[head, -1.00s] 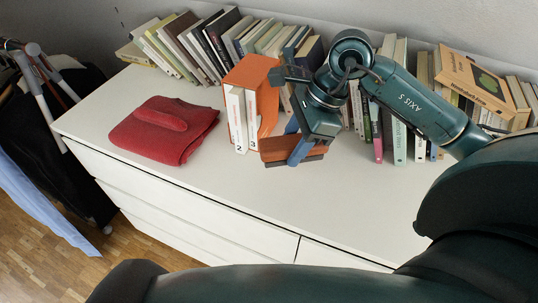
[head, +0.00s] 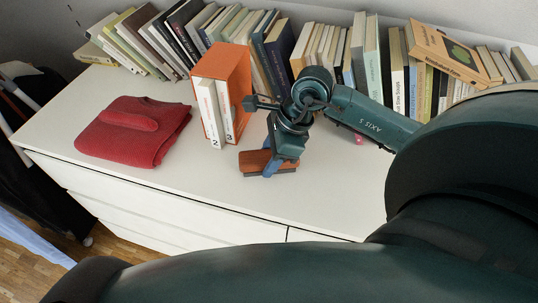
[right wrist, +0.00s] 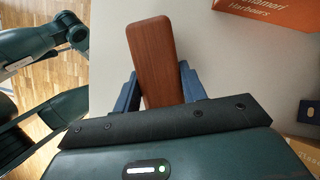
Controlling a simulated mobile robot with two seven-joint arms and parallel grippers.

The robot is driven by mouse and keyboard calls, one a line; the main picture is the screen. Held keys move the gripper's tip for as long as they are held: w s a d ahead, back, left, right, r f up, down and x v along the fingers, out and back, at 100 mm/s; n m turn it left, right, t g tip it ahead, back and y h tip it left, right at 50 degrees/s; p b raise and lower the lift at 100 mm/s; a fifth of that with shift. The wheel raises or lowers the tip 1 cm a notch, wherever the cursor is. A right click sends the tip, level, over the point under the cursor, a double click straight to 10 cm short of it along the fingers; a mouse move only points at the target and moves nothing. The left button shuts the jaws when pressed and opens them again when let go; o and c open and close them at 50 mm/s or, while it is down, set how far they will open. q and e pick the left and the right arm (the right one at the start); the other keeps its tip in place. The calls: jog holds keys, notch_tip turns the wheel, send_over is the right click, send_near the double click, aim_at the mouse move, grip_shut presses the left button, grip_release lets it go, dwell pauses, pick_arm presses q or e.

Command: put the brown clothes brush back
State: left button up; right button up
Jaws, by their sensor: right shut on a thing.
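The brown clothes brush (head: 254,160) is a reddish-brown wooden block with a dark underside, at the middle of the white dresser top (head: 335,205). My right gripper (head: 270,165) is shut on it, with blue fingers on both sides. The brush is low, at or just above the surface; I cannot tell if it touches. In the right wrist view the brush (right wrist: 152,60) stands out between the two blue fingers. My left gripper is not in view.
A folded red garment (head: 135,130) lies at the left. An orange slipcase with white volumes (head: 228,90) stands just behind the brush. A row of books (head: 335,50) lines the back wall. The front of the top is clear.

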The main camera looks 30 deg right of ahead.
jog(key=shift+f, duration=0.1)
jog(key=o, duration=0.9)
jog(key=v, duration=1.1)
jog(key=shift+d+r, duration=0.1)
jog(key=shift+r, duration=0.15)
jog(key=shift+d+r, duration=0.1)
jog(key=shift+r, duration=0.3)
jog(key=shift+s, duration=0.1)
